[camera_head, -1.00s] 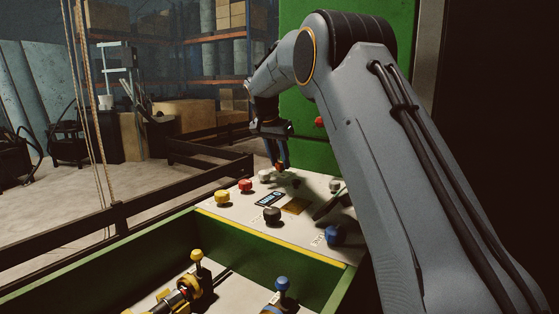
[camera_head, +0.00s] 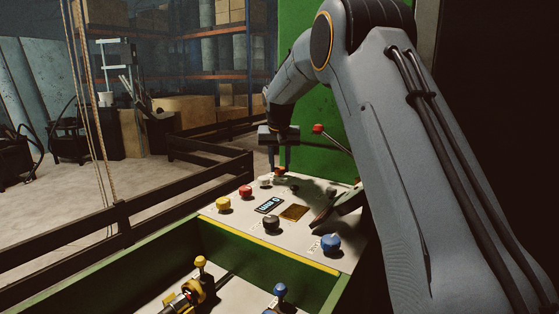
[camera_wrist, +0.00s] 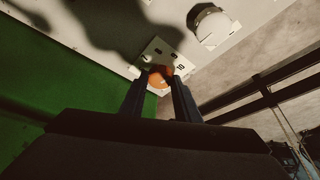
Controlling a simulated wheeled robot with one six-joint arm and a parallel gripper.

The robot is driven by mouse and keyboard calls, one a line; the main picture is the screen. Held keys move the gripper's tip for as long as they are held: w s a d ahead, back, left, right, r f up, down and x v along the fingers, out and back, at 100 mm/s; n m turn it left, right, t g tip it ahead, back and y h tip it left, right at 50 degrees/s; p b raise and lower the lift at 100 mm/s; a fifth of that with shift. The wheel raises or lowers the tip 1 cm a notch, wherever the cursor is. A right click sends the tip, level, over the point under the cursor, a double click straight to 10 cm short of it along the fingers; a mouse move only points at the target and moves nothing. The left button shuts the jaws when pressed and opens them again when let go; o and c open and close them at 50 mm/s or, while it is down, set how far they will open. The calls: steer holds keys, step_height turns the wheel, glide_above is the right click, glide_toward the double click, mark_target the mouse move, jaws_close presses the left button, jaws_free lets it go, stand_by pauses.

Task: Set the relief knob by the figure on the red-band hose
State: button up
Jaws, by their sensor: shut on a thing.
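My gripper (camera_head: 279,172) is at the far side of the control panel (camera_head: 228,212). In the wrist view its two fingers (camera_wrist: 163,82) are shut on a small orange knob (camera_wrist: 158,80). A pale plate (camera_wrist: 150,57) around the knob carries marks, and a figure like 10 shows beside the right finger. I take this knob for the relief knob; its pointer is not clear to me. No hose with a red band can be picked out in these views.
Yellow (camera_head: 223,204), red (camera_head: 245,191), white (camera_head: 265,180), black (camera_head: 271,222) and blue (camera_head: 331,242) knobs stand on the panel, around a small display (camera_head: 268,205). A red-tipped lever (camera_head: 318,129) rises behind. Dark rails (camera_head: 190,190) run along the left.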

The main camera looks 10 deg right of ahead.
steer(key=shift+d+r+n+y+p, duration=0.1)
steer(key=shift+n+y+p, duration=0.55)
steer(key=shift+n, duration=0.55)
steer(key=o, duration=1)
steer(key=shift+v, duration=3.85)
steer(key=shift+r, duration=0.1)
